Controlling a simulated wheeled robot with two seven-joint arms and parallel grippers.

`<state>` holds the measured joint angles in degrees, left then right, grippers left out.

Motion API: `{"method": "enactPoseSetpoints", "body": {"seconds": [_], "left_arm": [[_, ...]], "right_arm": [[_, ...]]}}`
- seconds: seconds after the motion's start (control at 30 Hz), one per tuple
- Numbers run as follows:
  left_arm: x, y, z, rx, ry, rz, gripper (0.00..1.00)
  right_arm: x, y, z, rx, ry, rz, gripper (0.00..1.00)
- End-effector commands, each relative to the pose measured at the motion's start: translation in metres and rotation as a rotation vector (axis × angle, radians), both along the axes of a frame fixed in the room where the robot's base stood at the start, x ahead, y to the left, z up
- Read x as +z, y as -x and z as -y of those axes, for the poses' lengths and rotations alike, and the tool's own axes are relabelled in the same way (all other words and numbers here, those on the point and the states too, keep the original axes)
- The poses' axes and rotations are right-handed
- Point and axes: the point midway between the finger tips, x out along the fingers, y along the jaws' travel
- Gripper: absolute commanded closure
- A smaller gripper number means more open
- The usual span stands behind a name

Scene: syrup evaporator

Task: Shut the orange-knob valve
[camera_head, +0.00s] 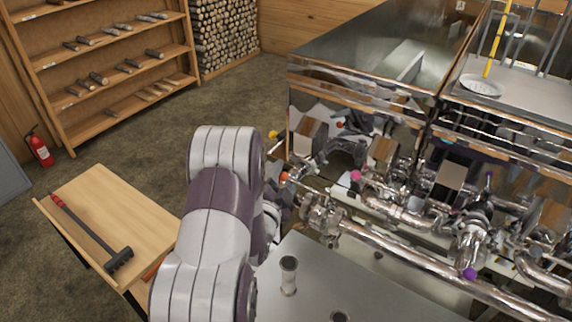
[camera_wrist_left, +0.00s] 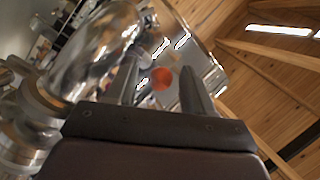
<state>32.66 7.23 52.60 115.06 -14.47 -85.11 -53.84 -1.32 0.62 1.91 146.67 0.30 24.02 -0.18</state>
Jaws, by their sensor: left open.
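The orange knob (camera_head: 284,177) sits at the left end of the steel piping, in front of the evaporator. My left gripper (camera_head: 284,190) is right at it, with my arm hiding part of the area. In the left wrist view the orange knob (camera_wrist_left: 162,78) shows between the two fingers of my left gripper (camera_wrist_left: 160,72), with gaps on both sides. The fingers are open and not closed on it. The valve's body and lever are mostly hidden or too small to make out. My right gripper is not in view.
Other knobs are close by: yellow (camera_head: 273,135), pink (camera_head: 355,175) and purple (camera_head: 470,273). Steel pipes (camera_head: 400,257) run to the right.

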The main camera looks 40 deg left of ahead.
Motion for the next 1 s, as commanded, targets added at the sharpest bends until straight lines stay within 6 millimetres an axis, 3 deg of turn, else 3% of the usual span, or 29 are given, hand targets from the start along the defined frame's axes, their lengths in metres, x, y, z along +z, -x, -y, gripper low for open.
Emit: {"method": "enactPoseSetpoints", "body": {"seconds": [0.2,0.53,0.7,1.0], "left_arm": [[0.001,-0.02,-0.007,0.0,0.001,-0.001,0.48],[-0.001,-0.024,-0.008,0.0,0.001,-0.001,0.48],[0.0,-0.024,-0.008,0.0,0.001,0.0,1.0],[-0.001,-0.032,-0.006,-0.001,0.0,0.004,1.0]], "right_arm": [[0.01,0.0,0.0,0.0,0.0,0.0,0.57],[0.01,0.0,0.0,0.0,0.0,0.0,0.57],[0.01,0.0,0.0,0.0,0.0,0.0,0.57],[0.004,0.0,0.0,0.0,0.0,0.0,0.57]]}}
